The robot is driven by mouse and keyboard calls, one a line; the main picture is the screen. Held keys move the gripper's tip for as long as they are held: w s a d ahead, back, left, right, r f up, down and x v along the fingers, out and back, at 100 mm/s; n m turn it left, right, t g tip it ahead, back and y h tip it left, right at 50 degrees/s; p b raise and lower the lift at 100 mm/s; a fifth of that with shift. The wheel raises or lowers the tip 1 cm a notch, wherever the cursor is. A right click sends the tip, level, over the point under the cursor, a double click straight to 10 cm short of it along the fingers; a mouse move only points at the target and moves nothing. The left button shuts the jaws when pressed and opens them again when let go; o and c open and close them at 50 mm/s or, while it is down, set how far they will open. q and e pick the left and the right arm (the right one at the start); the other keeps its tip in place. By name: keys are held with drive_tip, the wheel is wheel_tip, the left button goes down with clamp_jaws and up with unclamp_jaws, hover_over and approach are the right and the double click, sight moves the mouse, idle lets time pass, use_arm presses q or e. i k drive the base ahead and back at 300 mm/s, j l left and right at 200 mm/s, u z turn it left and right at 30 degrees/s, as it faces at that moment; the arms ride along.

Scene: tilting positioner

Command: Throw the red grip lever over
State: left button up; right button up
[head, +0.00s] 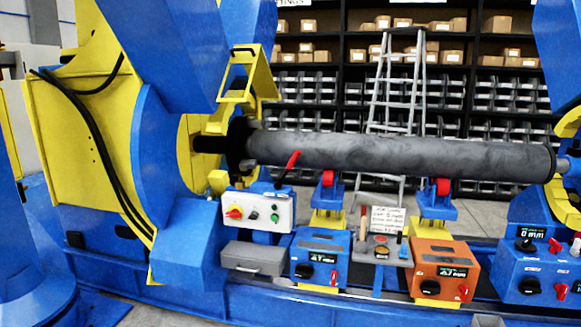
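A lever with a red grip (293,160) stands beside the dark round flange (239,145) at the left end of a long grey pipe (400,155). Its dark shaft slants up to the right from near the white control panel, so the red end is uppermost, in front of the pipe. The lever's lower end is small and its joint is hard to make out. Neither of my grippers shows in the head view, and nothing touches the lever.
The white control panel (258,210) with a red-and-yellow switch sits just below the lever. Red rollers (328,178) stand under the pipe. Blue (320,258) and orange (442,268) boxes line the front. Yellow brackets (262,75) rise behind; a ladder (420,85) and shelves stand farther back.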

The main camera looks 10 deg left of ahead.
sight(290, 166)
drive_tip(key=i+z, duration=0.1)
drive_tip(key=i, duration=0.45)
drive_tip(key=i+j+z, duration=0.15)
drive_tip(key=i, duration=0.35)
drive_tip(key=i+j+z, duration=0.1)
drive_tip(key=i, duration=0.4)
drive_tip(key=i+j+z, duration=0.1)
drive_tip(key=i+j, duration=0.15)
drive_tip(key=i, duration=0.3)
